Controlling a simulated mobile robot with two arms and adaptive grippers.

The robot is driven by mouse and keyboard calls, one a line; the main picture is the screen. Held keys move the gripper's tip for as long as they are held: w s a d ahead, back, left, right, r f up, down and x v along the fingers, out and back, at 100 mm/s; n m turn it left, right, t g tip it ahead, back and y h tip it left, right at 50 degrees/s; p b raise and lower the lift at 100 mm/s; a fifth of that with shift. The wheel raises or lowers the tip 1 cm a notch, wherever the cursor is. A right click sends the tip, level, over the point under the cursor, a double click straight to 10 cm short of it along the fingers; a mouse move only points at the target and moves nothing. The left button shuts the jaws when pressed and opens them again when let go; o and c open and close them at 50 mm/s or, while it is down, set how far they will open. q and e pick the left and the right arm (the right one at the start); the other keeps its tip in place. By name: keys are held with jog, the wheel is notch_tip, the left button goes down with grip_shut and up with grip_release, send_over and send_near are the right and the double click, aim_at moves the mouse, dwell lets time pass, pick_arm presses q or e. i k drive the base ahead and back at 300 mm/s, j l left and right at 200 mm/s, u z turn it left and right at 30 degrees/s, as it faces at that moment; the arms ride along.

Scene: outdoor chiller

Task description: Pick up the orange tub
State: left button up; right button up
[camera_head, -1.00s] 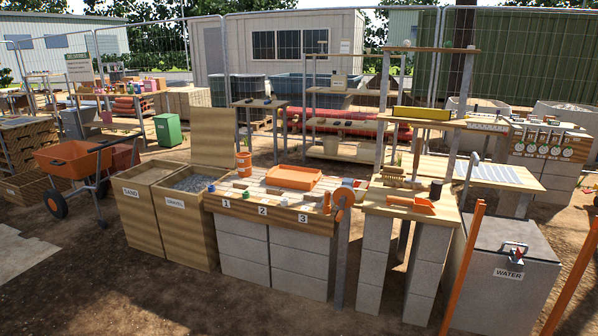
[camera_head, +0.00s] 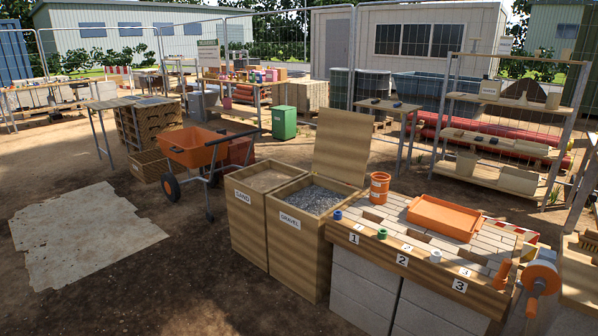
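A shallow orange rectangular tub (camera_head: 445,217) lies flat, open side up, on the numbered work table (camera_head: 402,258) at the right. A smaller upright orange bucket (camera_head: 380,186) stands at the table's back left corner, beside the gravel bin. Neither of my grippers is in view, and nothing is seen touching the tub or the bucket.
Sand (camera_head: 243,223) and gravel (camera_head: 296,237) bins adjoin the table's left side; the gravel lid stands raised. An orange wheelbarrow (camera_head: 193,148) is behind them. An orange-handled crank wheel (camera_head: 541,278) is at the table's right end.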

aim_at(379, 181)
jog(key=i+j, duration=0.1)
jog(key=i, duration=0.65)
jog(key=i+j, duration=0.1)
jog(key=i, duration=0.6)
